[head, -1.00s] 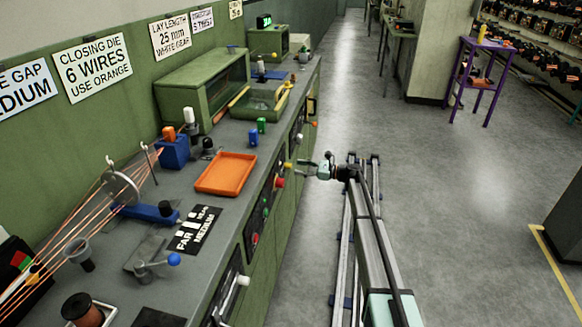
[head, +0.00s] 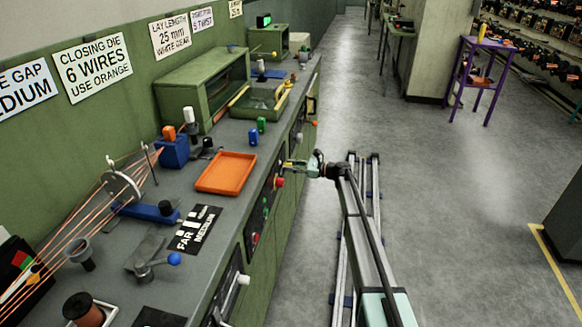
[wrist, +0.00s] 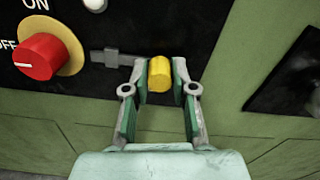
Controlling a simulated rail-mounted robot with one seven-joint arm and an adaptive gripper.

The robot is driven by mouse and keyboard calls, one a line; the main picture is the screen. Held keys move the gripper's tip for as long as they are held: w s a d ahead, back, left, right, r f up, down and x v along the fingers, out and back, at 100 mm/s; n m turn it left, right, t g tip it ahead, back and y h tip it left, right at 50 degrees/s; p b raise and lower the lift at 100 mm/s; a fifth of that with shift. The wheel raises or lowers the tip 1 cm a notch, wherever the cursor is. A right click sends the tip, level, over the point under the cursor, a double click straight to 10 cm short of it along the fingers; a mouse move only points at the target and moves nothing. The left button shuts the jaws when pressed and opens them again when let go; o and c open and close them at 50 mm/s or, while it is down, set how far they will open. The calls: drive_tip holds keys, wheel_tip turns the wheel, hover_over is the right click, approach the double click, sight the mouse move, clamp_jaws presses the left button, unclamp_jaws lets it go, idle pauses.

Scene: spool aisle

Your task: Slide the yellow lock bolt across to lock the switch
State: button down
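The yellow lock bolt (wrist: 159,74) shows in the wrist view on the black panel, to the right of the red rotary switch (wrist: 38,57). A grey slide bar (wrist: 112,57) runs between them. My gripper (wrist: 158,80) has its two fingers on either side of the bolt knob. Narrow gaps seem to remain between the fingers and the knob, so it looks open around it. The switch's white mark points left toward "OFF". In the head view my gripper (head: 290,167) is at the green machine's front, and the red switch (head: 280,182) is just below it.
A white button (wrist: 96,4) sits on the panel above the bar. Another dark panel (wrist: 288,75) is at the right. In the head view an orange tray (head: 226,172) lies on the grey bench above. The aisle floor (head: 420,180) to the right is clear.

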drive_tip(key=s, duration=0.3)
drive_tip(key=shift+s+a, duration=0.3)
drive_tip(key=c, duration=0.9)
unclamp_jaws()
drive_tip(key=shift+c, duration=0.2)
drive_tip(key=shift+d, duration=0.1)
approach(281, 169)
drive_tip(key=d, duration=0.2)
drive_tip(key=s+d, duration=0.1)
drive_tip(key=d, duration=0.2)
drive_tip(key=shift+s+d, duration=0.15)
drive_tip(key=shift+d, duration=0.05)
